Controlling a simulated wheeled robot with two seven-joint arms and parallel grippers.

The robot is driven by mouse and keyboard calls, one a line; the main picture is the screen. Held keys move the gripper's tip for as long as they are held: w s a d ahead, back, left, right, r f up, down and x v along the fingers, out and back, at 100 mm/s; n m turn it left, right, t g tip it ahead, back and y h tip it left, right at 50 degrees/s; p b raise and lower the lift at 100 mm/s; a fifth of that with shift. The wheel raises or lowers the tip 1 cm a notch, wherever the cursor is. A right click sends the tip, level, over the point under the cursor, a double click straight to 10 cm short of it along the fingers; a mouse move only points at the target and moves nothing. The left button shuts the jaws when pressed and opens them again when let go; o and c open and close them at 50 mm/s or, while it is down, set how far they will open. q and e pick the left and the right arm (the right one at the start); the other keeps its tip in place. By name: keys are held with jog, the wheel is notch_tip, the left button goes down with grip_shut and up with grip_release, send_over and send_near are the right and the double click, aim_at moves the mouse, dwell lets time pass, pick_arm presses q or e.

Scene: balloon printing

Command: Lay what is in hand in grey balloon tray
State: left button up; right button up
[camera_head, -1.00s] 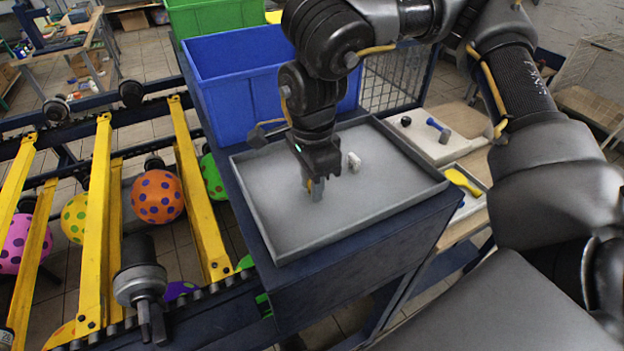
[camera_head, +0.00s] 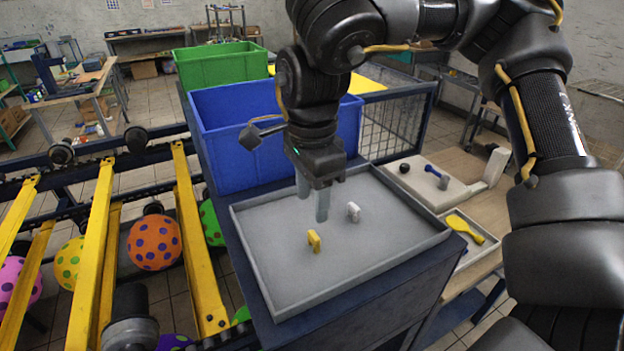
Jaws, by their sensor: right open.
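The grey balloon tray (camera_head: 385,265) sits on the dark blue stand in the middle of the view. A small yellow piece (camera_head: 314,241) stands in it left of its middle, and a small white piece (camera_head: 353,211) lies farther back to the right. My right gripper (camera_head: 312,205) hangs over the back left part of the tray, fingers pointing down, open and empty. Its fingertips are apart from the yellow piece and above it in the picture. Only a small part at the lower left edge may belong to my left arm; the left gripper cannot be made out.
A blue bin (camera_head: 225,135) and a green bin (camera_head: 222,68) stand behind the tray. Yellow rails (camera_head: 92,255) with spotted balloons (camera_head: 154,242) are at left. A side table at right holds a blue-handled tool (camera_head: 434,172) and a yellow tool (camera_head: 464,228).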

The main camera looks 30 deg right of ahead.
jog(key=shift+r, duration=1.75)
